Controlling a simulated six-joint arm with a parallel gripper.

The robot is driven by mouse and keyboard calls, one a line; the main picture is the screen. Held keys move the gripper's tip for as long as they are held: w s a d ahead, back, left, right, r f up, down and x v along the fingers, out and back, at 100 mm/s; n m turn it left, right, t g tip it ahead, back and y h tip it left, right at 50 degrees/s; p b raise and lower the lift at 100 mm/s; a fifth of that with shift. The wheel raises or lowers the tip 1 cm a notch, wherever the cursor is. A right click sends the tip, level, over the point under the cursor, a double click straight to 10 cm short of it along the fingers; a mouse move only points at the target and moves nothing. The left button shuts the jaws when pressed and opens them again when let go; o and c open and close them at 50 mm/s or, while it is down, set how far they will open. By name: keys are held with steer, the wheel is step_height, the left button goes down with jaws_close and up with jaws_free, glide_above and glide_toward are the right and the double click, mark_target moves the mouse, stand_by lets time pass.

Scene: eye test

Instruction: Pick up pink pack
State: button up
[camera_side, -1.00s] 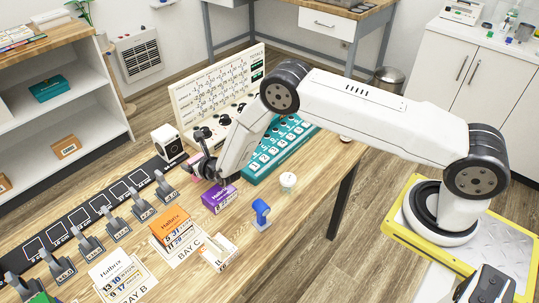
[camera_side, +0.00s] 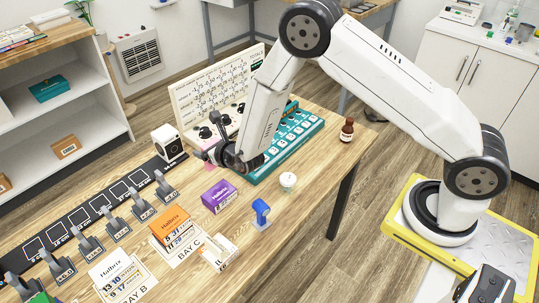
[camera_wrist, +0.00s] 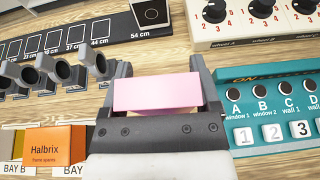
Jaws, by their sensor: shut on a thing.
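The pink pack (camera_wrist: 155,92) is between the two fingers of my gripper (camera_wrist: 158,76) in the wrist view. The fingers are shut on it, one at each end. In the side view my gripper (camera_side: 212,157) is over the table, near the lower left of the white board with dials. There the pack is mostly hidden by the gripper, with only a little pink showing.
A purple pack (camera_side: 218,196) stands in front of the gripper, with an orange pack (camera_side: 170,222) to its left. A teal button panel (camera_side: 290,146) lies to the right. A white jar (camera_side: 288,181), blue item (camera_side: 261,212) and brown bottle (camera_side: 347,130) stand on the table.

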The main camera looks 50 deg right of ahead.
steer(key=v, duration=0.7)
steer(key=shift+d, duration=0.55)
steer(key=shift+r, duration=0.15)
steer(key=shift+d, duration=0.15)
